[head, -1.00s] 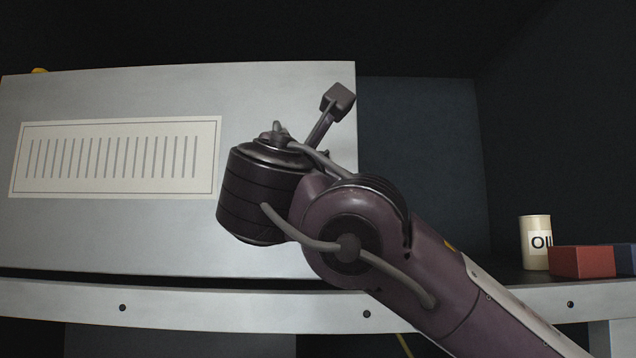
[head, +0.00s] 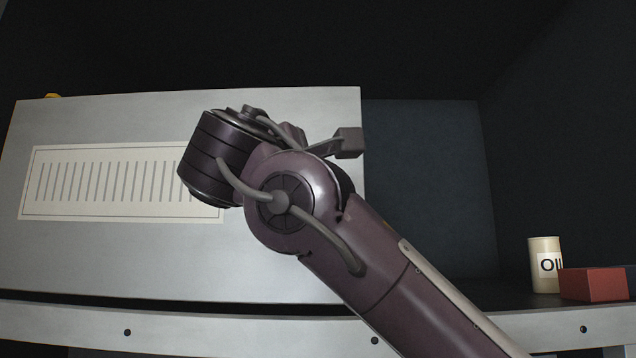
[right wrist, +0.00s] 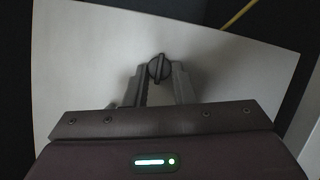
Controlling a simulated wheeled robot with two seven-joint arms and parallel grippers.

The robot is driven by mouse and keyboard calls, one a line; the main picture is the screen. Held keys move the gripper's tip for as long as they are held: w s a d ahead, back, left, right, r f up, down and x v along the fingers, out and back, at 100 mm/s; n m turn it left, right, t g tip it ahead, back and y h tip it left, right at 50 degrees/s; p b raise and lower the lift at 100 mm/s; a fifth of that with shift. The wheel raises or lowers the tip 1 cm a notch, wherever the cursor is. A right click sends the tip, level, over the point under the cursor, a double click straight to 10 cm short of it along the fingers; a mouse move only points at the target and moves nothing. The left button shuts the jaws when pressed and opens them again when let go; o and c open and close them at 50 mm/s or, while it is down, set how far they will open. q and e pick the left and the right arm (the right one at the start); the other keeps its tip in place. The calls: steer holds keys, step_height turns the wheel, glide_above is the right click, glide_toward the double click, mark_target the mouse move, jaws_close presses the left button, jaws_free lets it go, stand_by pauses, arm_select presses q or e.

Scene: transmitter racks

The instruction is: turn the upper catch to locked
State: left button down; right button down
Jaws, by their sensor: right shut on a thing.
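A small dark round catch (right wrist: 159,68) with a raised bar across its face sits on the pale panel in the right wrist view. The bar runs nearly upright in that picture. My right gripper (right wrist: 161,76) is shut on the catch, one finger on each side. In the head view my right arm covers the catch and the fingers, so neither shows there. Only one catch is in view. My left gripper is in neither view.
The grey cabinet panel (head: 130,265) carries a slotted vent plate (head: 110,182). Right of it is a dark open bay with a cream oil can (head: 543,270) and a red box (head: 592,284). A pale rail (head: 250,325) runs below.

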steer(key=shift+m, duration=0.3)
steer(key=c, duration=1.2)
jaws_free()
steer(key=b+v, duration=0.2)
steer(key=v, duration=0.5)
steer(key=shift+s, duration=0.35)
steer(key=shift+a, duration=0.1)
